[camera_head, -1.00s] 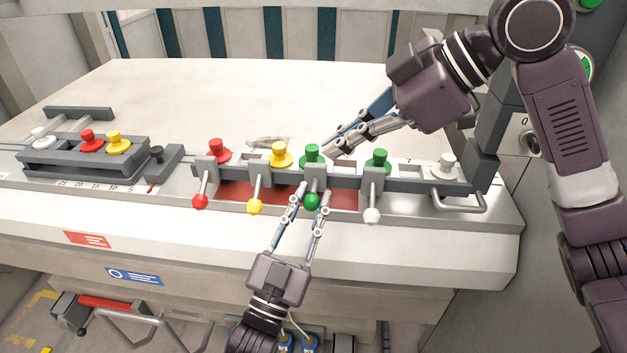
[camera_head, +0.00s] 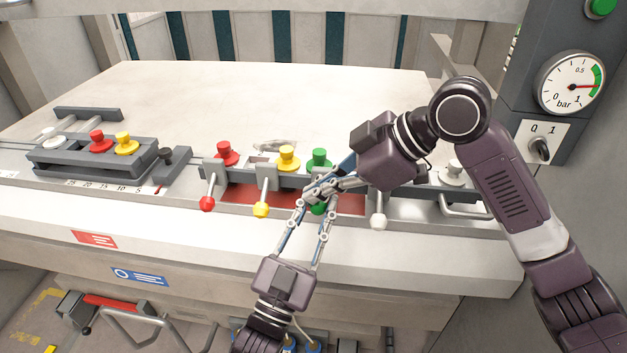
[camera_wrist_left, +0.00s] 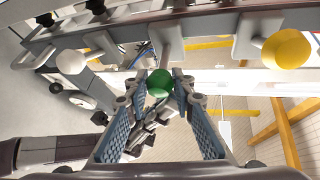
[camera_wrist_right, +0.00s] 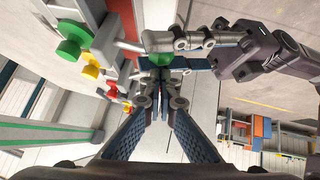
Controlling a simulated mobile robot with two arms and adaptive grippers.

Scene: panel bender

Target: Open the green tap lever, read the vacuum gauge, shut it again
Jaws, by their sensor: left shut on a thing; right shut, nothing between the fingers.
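The green tap lever's ball (camera_head: 318,210) sticks out at the front of the bar, at about the level of the lever balls beside it. My left gripper (camera_head: 311,208), reaching up from below, is shut on this ball; the ball shows between its fingertips in the left wrist view (camera_wrist_left: 160,83). My right gripper (camera_head: 310,192) comes in from the right, shut and empty, its fingertips close against the left fingers and the green ball. Contact is unclear. The vacuum gauge (camera_head: 570,82) is in clear view at upper right; its needle points right, into the green band below 1 bar.
Red (camera_head: 206,204), yellow (camera_head: 261,210) and white (camera_head: 379,222) levers flank the green one. Knobs stand behind them along the bar, including a green one (camera_head: 319,158). A 0/1 switch (camera_head: 540,149) sits below the gauge. The large bed (camera_head: 240,95) behind is clear.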

